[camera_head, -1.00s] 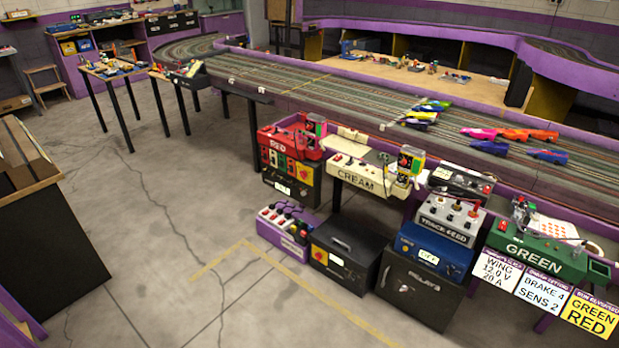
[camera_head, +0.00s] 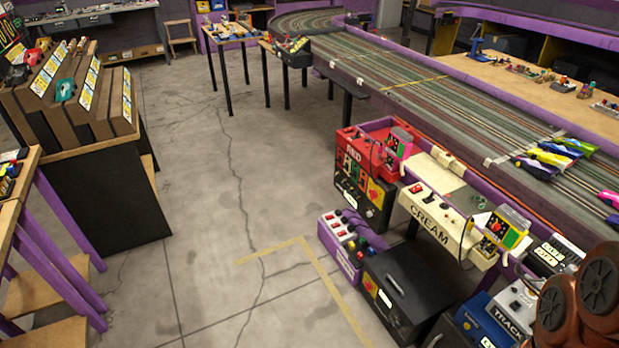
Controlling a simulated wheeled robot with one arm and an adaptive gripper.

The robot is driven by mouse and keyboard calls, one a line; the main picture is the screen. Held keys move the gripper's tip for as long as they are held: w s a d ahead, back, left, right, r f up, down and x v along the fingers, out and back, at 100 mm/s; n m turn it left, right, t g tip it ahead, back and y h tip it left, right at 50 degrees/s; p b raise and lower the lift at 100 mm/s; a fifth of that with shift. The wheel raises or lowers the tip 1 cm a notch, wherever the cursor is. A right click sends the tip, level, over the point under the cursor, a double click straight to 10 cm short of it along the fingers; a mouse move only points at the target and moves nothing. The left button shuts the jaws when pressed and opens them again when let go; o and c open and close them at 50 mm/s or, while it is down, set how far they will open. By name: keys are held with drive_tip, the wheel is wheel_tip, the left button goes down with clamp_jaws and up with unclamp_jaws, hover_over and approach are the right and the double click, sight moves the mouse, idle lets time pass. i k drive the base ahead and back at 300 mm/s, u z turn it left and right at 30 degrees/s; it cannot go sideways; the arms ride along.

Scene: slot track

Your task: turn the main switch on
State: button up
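I cannot tell for sure which control is the main switch. A yellow panel with a red part (camera_head: 375,193) is on the black box front below the red station. A smaller yellow patch (camera_head: 370,283) is on the left end of the black floor box (camera_head: 412,285). The purple control box (camera_head: 341,262) stands on the floor between them, with several red switches and coloured knobs on top. Labels there are too small to read. My gripper is not in view. Rust-brown round joints, which look like my arm, show at the lower right.
The red station (camera_head: 366,155) and cream station (camera_head: 430,222) line the near side of the slot track (camera_head: 420,100). A wooden rack on a black stand (camera_head: 100,205) and a purple-legged table (camera_head: 50,245) are at left. The grey floor (camera_head: 200,220) between is clear, with yellow tape.

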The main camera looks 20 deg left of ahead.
sight(373, 195)
drive_tip(key=u, duration=0.95)
drive_tip(key=i, duration=1.1)
drive_tip(key=u, duration=1.15)
